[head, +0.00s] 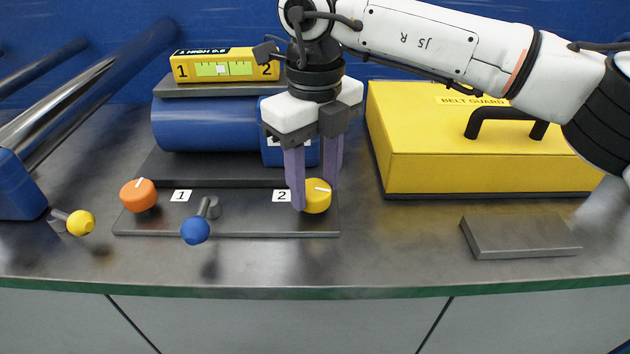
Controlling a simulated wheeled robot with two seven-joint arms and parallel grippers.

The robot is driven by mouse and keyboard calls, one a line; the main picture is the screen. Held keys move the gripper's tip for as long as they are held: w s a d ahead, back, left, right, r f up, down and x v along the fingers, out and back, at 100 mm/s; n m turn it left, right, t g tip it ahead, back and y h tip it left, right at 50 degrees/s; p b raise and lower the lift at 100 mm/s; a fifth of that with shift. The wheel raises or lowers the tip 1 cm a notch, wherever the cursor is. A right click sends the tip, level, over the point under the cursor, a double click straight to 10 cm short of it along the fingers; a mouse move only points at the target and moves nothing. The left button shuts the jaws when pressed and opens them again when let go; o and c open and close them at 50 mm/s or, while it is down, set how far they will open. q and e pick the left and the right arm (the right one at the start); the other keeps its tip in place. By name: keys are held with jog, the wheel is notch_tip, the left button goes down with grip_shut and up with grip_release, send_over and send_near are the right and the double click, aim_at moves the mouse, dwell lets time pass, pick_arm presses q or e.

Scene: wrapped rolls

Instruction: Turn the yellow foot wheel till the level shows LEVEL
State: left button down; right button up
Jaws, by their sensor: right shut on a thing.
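The yellow foot wheel (318,199) stands by the "2" label on the grey base plate, with a white mark on its top. My right gripper (315,193) points down with its purple fingers on either side of the wheel, shut on it. The yellow level (213,52) lies on top of the blue motor, with "1" at its left end and "2" at its right. Its small display seems to read "1 HIGH 0.8". A pale bubble sits near the middle of its green window. My left gripper is not in view.
An orange wheel (139,195) stands by the "1" label. A blue-knobbed lever (195,230) and a yellow-knobbed one (80,222) stick out in front. A yellow belt guard (440,150) and a grey block (520,237) are at right.

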aim_at(315, 189)
jog(key=shift+r+m, duration=0.1)
jog(key=shift+m, duration=1.7)
jog(key=o, duration=1.1)
jog(key=shift+c, duration=0.2)
notch_tip(315, 189, up, 10)
jog(key=shift+r+p, duration=0.15)
jog(key=shift+p, duration=0.15)
